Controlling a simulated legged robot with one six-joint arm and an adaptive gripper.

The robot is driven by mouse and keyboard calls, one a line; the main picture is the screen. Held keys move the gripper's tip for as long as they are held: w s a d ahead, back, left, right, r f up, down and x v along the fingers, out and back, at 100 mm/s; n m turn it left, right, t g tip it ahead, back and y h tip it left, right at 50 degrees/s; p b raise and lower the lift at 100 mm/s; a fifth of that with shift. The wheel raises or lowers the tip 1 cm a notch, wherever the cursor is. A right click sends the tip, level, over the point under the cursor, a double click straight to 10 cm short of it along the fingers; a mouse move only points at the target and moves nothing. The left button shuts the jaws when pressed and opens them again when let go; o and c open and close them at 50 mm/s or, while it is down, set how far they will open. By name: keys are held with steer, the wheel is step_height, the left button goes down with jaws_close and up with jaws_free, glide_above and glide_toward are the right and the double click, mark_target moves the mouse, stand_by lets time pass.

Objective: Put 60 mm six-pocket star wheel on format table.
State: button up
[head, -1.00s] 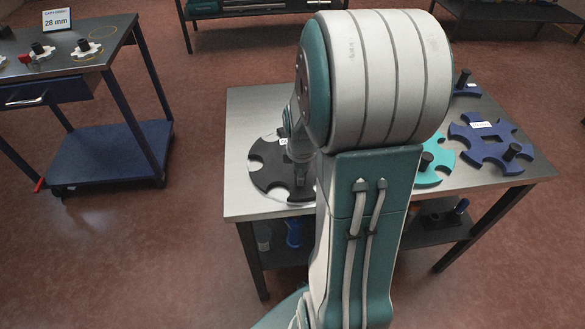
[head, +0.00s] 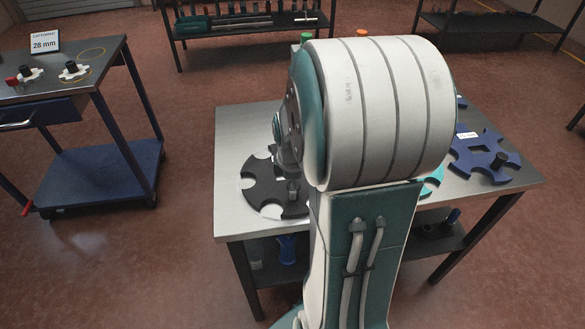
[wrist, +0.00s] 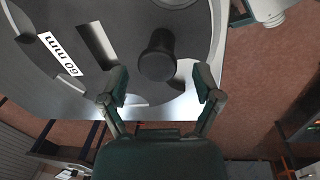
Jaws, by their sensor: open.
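The black 60 mm star wheel (head: 262,184) lies flat on the left part of a steel-topped table (head: 237,140). In the wrist view the wheel (wrist: 205,20) shows its upside-down "60 mm" label and an upright black knob (wrist: 157,55). A pale round area shows under and around its edge. My gripper (wrist: 161,82) is open, one finger on each side just short of the knob in the picture. I see no contact with the knob, but cannot judge the height gap. In the head view my arm hides the wheel's right side and most of the gripper.
A turquoise wheel (head: 433,181) and a blue wheel (head: 470,150) lie on the table's right part. A cart with a "28 mm" sign (head: 45,41) stands left. A rack of tools (head: 240,22) is behind. Bare steel shows at the table's back left.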

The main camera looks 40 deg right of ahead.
steer(key=r, duration=0.8)
steer(key=shift+s+a+r, duration=0.15)
steer(key=shift+s+a, duration=0.15)
steer(key=shift+s, duration=0.05)
steer(key=s+a+r+m+t, duration=0.1)
steer(key=s+a+r+m, duration=0.1)
steer(key=a, duration=0.4)
steer(key=s+a+r+m+t, duration=0.2)
steer(key=s+a+r+m, duration=0.1)
steer(key=a, duration=0.3)
steer(key=s+a+r+m+t, duration=0.1)
steer(key=s+a+r+m, duration=0.2)
steer(key=a, duration=0.4)
steer(key=shift+r+m+t+y, duration=0.2)
steer(key=shift+m+t+y, duration=0.15)
steer(key=shift+m, duration=0.55)
steer(key=shift+a, duration=0.1)
